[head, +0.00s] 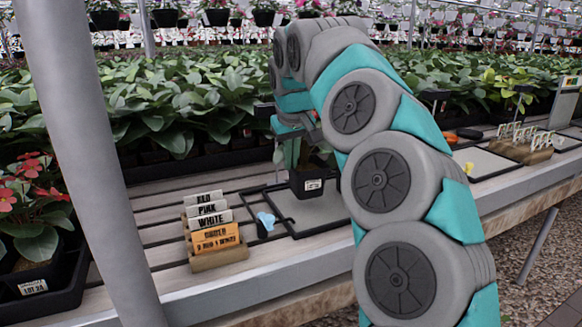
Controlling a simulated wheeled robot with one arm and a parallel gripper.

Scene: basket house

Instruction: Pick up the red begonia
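A red begonia (30,205) with red blooms and broad green leaves stands at the far left, partly cut off by the frame and partly behind a grey post. Its labelled pot sits in a black tray (72,285). My gripper (292,128) is at the middle, above and against a leafy plant in a black labelled pot (307,184). This pot stands on a grey mat (330,212). My arm hides most of this plant; a small reddish patch shows near the gripper, but I cannot tell if it is a bloom. The fingertips are not clear.
A holder with name cards (212,230) stands on the slatted bench (160,225), left of the middle pot. A small blue item (265,222) lies beside the mat. Dense green plants line the back. More cards (525,140) and another mat (485,162) are at right.

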